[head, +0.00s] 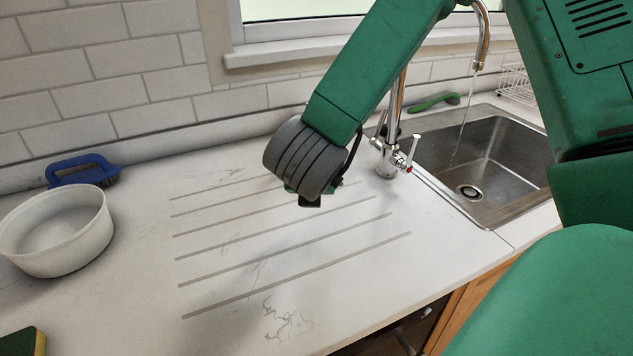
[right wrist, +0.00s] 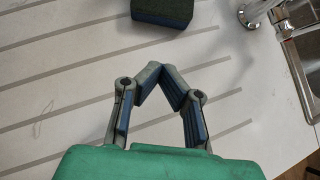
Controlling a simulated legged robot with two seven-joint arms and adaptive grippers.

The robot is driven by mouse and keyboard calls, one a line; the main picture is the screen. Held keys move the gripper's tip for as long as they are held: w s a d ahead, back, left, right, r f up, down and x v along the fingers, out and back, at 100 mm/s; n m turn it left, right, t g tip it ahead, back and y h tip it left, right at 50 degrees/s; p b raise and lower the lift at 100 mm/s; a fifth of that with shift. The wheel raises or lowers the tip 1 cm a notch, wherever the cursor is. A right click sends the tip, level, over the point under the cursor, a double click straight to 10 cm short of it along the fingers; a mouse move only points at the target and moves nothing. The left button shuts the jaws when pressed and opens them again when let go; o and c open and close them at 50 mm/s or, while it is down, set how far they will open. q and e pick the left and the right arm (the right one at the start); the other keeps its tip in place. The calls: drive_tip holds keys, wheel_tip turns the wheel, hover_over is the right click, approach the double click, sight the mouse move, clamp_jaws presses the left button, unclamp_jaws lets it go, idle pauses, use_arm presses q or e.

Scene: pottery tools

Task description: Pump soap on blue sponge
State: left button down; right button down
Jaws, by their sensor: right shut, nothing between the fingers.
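The blue sponge (right wrist: 162,10), with a dark top and blue side, lies on the worktop at the top edge of the right wrist view, partly cut off. It is beyond my right gripper's fingertips and apart from them. I cannot make it out in the head view, where my right arm blocks part of the worktop. My right gripper (right wrist: 161,70) is shut and empty, its fingertips together over the worktop. In the head view its fingers are mostly hidden by the wrist. I cannot make out a soap pump. My left gripper is not in view.
A white bowl (head: 55,232) and a blue brush (head: 80,170) are at the left. A yellow and dark-green sponge (head: 20,343) is at the lower left. The tap (head: 388,157) runs into the sink (head: 490,178); a green brush (head: 435,102) lies behind. The grooved worktop (head: 240,285) is clear.

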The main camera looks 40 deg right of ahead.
drive_tip(key=x, duration=0.3)
drive_tip(key=a+x, duration=0.1)
drive_tip(key=x, duration=0.2)
drive_tip(key=shift+w+d+f, duration=0.1)
drive_tip(key=shift+w+f, duration=0.3)
drive_tip(key=shift+f, duration=0.05)
drive_tip(key=w+d, duration=0.1)
drive_tip(key=d, duration=0.2)
drive_tip(key=w+d, duration=0.1)
drive_tip(key=shift+w+d+f+p, duration=0.15)
drive_tip(key=shift+w+d+p, duration=0.05)
drive_tip(key=shift+w+p, duration=0.15)
drive_tip(key=shift+w+a+r, duration=0.1)
drive_tip(key=shift+a+r, duration=0.1)
drive_tip(key=shift+a, duration=0.4)
drive_tip(key=shift+w+d+b, duration=0.35)
drive_tip(key=shift+w+d, duration=0.25)
drive_tip(key=shift+d, duration=0.05)
drive_tip(key=shift+d+f, duration=0.1)
drive_tip(key=shift+d, duration=0.35)
drive_tip(key=shift+f, duration=0.1)
